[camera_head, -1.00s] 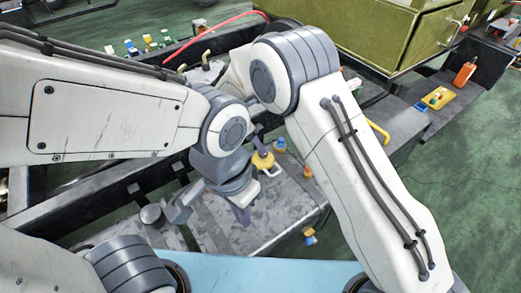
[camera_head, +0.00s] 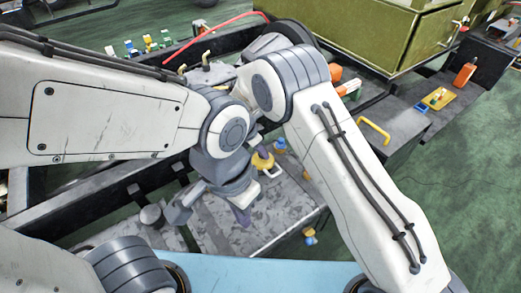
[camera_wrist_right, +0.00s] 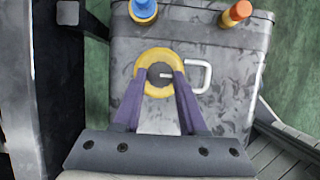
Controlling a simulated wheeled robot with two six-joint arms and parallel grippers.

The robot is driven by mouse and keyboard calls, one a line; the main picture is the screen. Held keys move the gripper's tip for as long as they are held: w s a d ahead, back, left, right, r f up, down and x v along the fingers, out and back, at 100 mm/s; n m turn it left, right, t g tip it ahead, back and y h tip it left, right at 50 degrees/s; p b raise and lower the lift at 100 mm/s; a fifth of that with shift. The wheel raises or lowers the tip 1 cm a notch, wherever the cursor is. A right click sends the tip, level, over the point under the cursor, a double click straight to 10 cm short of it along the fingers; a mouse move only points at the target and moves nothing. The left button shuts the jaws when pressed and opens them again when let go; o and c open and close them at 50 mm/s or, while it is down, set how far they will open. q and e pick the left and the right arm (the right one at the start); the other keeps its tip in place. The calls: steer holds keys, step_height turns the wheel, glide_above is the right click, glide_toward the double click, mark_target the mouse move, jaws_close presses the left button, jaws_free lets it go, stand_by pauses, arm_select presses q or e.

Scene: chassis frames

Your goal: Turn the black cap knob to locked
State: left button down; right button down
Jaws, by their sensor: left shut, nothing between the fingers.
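A yellow ring with a dark round centre (camera_wrist_right: 159,74) sits on a grey metal box; I take that centre for the black cap knob, but cannot be sure. A white D-shaped handle (camera_wrist_right: 204,77) is just right of it. My right gripper (camera_wrist_right: 160,73) has its two purple fingertips apart over the ring, one each side of the centre; whether they press on it is unclear. In the head view the yellow ring (camera_head: 261,164) is partly hidden behind my left wrist. My left gripper (camera_head: 242,217) is shut and empty, pointing down over the box, lower and left of the ring.
A blue knob (camera_wrist_right: 143,10) and an orange knob (camera_wrist_right: 236,13) stand on the box behind the ring. A yellow handle (camera_head: 373,130) is at right, beyond my right forearm. Both arms are close together.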

steer(key=shift+m, duration=0.4)
steer(key=m, duration=0.1)
steer(key=m+g, duration=0.1)
steer(key=m, duration=0.1)
steer(key=shift+w+a+h+p, duration=0.1)
steer(key=shift+w+h+p, duration=0.1)
steer(key=shift+h+p, duration=0.2)
steer(key=m+g, duration=0.1)
steer(key=m, duration=0.2)
steer(key=shift+w+f+m+g, duration=0.1)
steer(key=shift+w+m+g, duration=0.05)
steer(key=shift+m+g, duration=0.2)
steer(key=m, duration=0.2)
steer(key=m+g+b, duration=0.1)
steer(key=m, duration=0.1)
steer(key=m+g+b, duration=0.1)
steer(key=m, duration=0.1)
steer(key=shift+w, duration=0.25)
steer(key=shift+w+m+g+y+b, duration=0.1)
steer(key=shift+m+g+y+b, duration=0.3)
steer(key=shift+m, duration=0.7)
steer(key=shift+m+g+y+b, duration=0.3)
steer(key=shift+m+g+b, duration=0.05)
steer(key=shift+m, duration=0.7)
steer(key=shift+c, duration=2.2)
jaws_free()
